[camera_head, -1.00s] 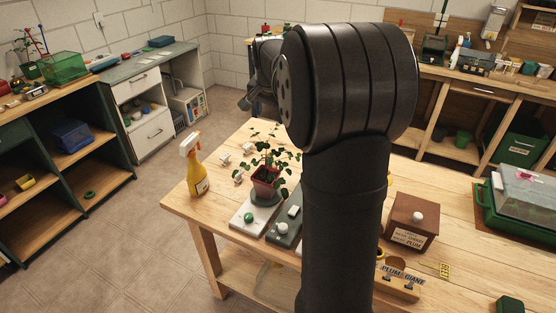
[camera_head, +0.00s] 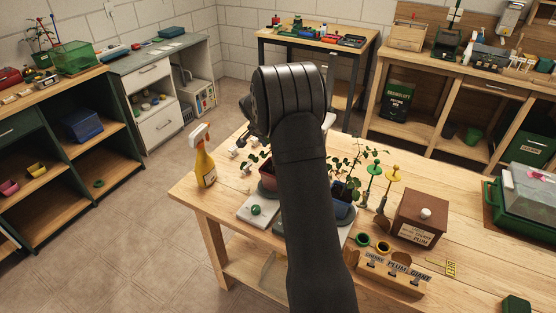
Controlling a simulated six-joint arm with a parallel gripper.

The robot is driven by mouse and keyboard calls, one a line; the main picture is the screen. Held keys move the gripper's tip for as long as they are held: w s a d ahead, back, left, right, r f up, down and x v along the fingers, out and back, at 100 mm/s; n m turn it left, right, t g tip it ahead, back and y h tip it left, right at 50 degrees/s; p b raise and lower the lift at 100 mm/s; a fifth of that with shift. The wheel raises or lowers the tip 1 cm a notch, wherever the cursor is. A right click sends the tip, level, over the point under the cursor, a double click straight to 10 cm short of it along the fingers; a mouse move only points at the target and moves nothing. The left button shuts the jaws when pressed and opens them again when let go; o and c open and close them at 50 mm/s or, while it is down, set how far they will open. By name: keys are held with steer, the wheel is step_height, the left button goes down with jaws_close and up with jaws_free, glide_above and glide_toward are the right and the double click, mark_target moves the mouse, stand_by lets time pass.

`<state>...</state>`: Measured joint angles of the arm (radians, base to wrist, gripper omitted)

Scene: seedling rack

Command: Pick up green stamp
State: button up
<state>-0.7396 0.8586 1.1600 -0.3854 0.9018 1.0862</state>
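A green-topped thing on a thin stem (camera_head: 374,170) stands on the table to the right of my arm, beside a similar yellow-topped one (camera_head: 393,178). It may be the green stamp, but it is too small to be sure. A round green knob (camera_head: 256,210) sits on a pale flat block left of my arm. My dark arm rises through the middle of the view. The gripper cannot be made out; the arm's links cover that part of the scene.
Potted plants stand on both sides of my arm. A yellow spray bottle (camera_head: 206,165) is at the table's left edge. A brown box (camera_head: 419,218), a labelled wooden stand (camera_head: 390,279) and a green lidded tray (camera_head: 525,215) are to the right. The table's right front is mostly clear.

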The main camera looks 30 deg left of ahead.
steer(key=x, duration=0.4)
steer(key=shift+w+f, duration=0.1)
steer(key=shift+f, duration=0.3)
steer(key=shift+a+x, duration=0.2)
steer(key=shift+x, duration=1.1)
steer(key=shift+a+x, duration=0.2)
steer(key=shift+x, duration=1.15)
steer(key=c, duration=1.1)
